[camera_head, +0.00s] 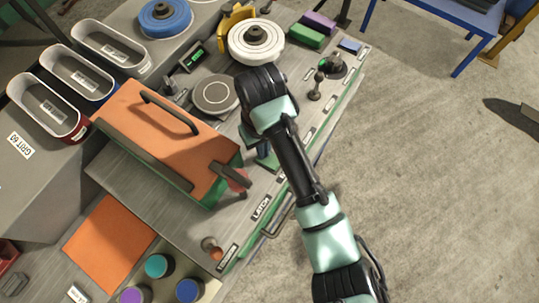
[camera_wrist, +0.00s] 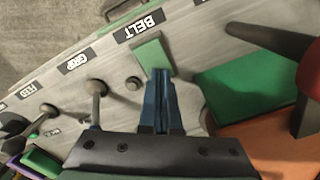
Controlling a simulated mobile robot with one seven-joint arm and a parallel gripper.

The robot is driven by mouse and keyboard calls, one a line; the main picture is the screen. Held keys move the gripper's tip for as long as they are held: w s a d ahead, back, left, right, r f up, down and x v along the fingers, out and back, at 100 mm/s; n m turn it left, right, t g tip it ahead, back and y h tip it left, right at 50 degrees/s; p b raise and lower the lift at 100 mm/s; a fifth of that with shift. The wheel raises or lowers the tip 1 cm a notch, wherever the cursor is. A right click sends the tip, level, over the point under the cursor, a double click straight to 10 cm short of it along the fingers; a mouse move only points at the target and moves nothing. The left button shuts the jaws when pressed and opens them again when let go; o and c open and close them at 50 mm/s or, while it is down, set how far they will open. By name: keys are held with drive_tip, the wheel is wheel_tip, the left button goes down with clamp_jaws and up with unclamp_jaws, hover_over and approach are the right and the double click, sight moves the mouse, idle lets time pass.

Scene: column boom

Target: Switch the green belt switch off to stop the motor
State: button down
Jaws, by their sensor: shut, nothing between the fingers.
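The green belt switch (camera_wrist: 152,56) is a flat green paddle beside the BELT label (camera_wrist: 138,27) in the wrist view. In the head view part of the green switch (camera_head: 268,158) shows just below my wrist. My gripper (camera_wrist: 161,74) has blue fingers that are closed together and empty. Its tips are at the near edge of the green paddle and overlap it in the picture; I cannot tell if they touch it. In the head view my arm hides most of the gripper. Whether the switch is on or off is not clear.
A round knob (camera_wrist: 97,87) and a small dark button (camera_wrist: 133,83) stand left of the switch in the wrist view. A red lever (camera_head: 236,176) and an orange housing (camera_head: 165,140) are close by. Open floor (camera_head: 430,170) lies beyond the bench's right edge.

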drive_tip(key=shift+r, duration=0.1)
wheel_tip(320, 180, up, 7)
drive_tip(key=p, duration=0.7)
idle(0.5)
